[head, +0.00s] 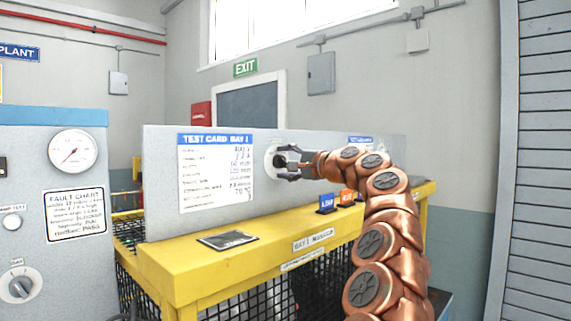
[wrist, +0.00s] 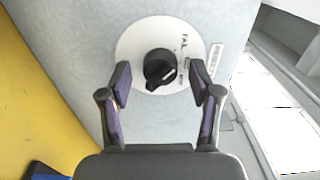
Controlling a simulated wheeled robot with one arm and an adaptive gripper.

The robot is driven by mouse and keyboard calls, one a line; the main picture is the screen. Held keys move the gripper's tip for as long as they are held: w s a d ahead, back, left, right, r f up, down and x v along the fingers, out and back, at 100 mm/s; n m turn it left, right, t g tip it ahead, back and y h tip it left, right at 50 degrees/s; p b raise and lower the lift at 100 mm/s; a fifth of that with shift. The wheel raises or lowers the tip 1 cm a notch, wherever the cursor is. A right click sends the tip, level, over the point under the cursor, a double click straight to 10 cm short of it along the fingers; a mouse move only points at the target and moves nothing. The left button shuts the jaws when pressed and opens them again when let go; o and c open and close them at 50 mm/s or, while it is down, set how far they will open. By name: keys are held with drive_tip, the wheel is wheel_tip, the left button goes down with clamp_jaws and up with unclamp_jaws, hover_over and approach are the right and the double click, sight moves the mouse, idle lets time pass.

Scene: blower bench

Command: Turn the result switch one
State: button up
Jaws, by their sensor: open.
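The result switch is a black rotary knob (wrist: 160,68) on a round white dial plate (wrist: 130,45), fixed to a grey upright panel (head: 160,185). In the wrist view the dial has small lettering, one word looking like FAIL, and the knob's pointer mark sits toward its lower right. My gripper (wrist: 160,80) is open, with one finger on each side of the knob; I cannot tell whether either finger touches it. In the head view my gripper (head: 285,162) is at the dial plate (head: 271,160) and hides most of the knob.
A test card (head: 215,171) is on the panel, left of the dial. The yellow bench (head: 200,262) below carries a dark flat plate (head: 227,240) and small blue (head: 326,204) and orange (head: 347,197) blocks. A grey cabinet (head: 30,180) with a gauge stands at left.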

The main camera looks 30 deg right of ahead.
drive_tip(key=shift+v, duration=2.45)
approach(285, 162)
drive_tip(key=shift+v, duration=1.05)
